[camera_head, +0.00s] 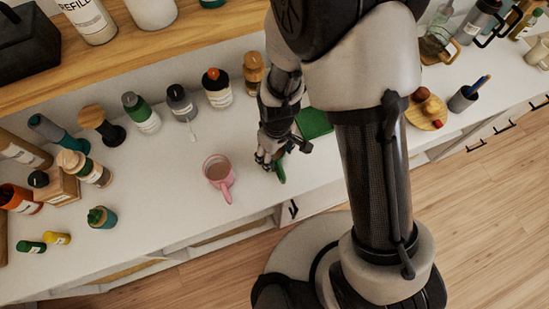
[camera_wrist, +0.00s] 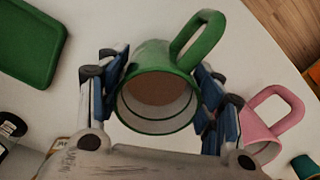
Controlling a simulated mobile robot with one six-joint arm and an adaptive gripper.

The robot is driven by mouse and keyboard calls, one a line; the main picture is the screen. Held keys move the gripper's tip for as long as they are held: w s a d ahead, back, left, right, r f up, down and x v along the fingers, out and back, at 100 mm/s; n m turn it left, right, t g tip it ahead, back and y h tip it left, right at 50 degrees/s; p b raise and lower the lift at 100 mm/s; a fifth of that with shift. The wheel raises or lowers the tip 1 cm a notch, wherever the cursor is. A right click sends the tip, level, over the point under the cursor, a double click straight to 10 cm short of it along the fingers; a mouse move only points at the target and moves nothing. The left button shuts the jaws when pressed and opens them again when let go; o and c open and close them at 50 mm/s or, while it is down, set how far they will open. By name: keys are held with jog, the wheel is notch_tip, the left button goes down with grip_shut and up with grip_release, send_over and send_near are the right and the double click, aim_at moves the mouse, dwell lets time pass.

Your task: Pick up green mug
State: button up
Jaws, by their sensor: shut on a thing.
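The green mug (camera_wrist: 150,62) sits between the two blue-padded fingers of my gripper (camera_wrist: 156,95) in the wrist view. My gripper is shut on the mug's body, with one finger on each side. The mug's handle points to the upper right there, and its open rim faces the camera with brown contents inside. In the head view, my gripper (camera_head: 272,155) is over the white counter, and only a small part of the green mug (camera_head: 281,172) shows behind it. I cannot tell whether the mug touches the counter.
A pink mug (camera_head: 217,169) stands close to the left of my gripper; it also shows in the wrist view (camera_wrist: 262,125). A flat green item (camera_head: 314,123) lies behind. Several bottles line the counter's (camera_head: 165,205) back and left. A wooden board (camera_head: 427,111) is at right.

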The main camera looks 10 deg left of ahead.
jog(key=c, duration=0.7)
notch_tip(320, 180, up, 20)
jog(key=p, duration=0.6)
